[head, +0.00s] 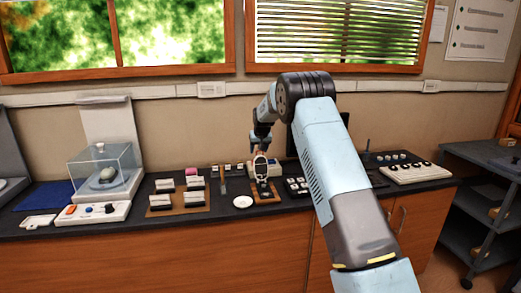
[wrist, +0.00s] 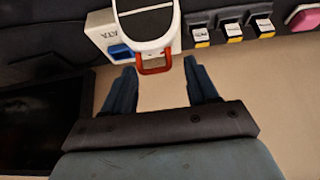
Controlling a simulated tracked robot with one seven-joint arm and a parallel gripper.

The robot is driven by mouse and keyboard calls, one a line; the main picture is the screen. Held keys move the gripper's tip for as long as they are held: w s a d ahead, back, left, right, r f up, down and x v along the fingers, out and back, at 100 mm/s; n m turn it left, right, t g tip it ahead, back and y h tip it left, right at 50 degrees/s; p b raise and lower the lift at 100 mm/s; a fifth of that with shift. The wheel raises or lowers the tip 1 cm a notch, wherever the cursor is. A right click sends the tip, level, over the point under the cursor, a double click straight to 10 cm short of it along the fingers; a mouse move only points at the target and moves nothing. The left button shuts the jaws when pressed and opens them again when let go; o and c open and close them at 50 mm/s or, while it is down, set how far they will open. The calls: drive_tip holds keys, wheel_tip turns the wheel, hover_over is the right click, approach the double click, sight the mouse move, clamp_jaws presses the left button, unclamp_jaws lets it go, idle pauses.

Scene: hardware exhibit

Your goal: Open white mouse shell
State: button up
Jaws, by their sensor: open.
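A white rounded shell with a dark top panel (wrist: 146,22) shows at the top of the wrist view, with an orange-red loop-like tab (wrist: 154,66) at its near end. It looks like the white mouse shell; in the head view it stands on a small wooden base (head: 261,168). My gripper (wrist: 160,66) is open, its two dark fingers on either side of the tab. I cannot tell whether they touch it. In the head view my gripper (head: 262,146) is just above and behind the shell, small and partly hidden.
A clear case (head: 100,165) with a rounded grey object stands at left. White blocks on a brown board (head: 178,197), a white round dish (head: 243,202) and a white key panel (head: 415,172) share the dark counter. A blue-and-white box (wrist: 110,38) sits close beside the shell.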

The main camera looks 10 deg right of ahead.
drive_tip(key=v, duration=1.3)
drive_tip(key=shift+s+a+r, duration=0.15)
drive_tip(key=shift+s+r, duration=0.05)
drive_tip(key=shift+r, duration=0.1)
